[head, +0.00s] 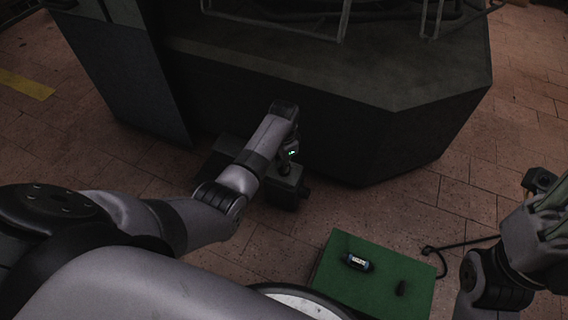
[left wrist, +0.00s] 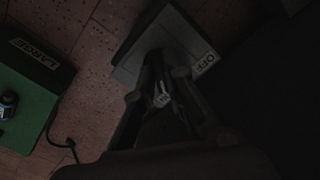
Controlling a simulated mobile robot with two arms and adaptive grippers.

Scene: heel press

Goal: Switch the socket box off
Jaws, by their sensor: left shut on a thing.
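The socket box (head: 287,190) is a dark grey box on the floor against the base of the big machine. In the left wrist view its grey top (left wrist: 135,68) carries an "OFF" label (left wrist: 205,64) near one edge. My left gripper (head: 288,168) reaches down over the box, and its fingers (left wrist: 163,88) are shut on what looks like the box's small switch handle (left wrist: 162,97). The fingers hide most of the handle, and its exact position is too dark to tell. My right gripper (head: 541,182) is at the far right, away from the box; its fingers are unclear.
A black cable (head: 465,243) lies on the brick floor. The dark machine base (head: 340,130) blocks the far side.

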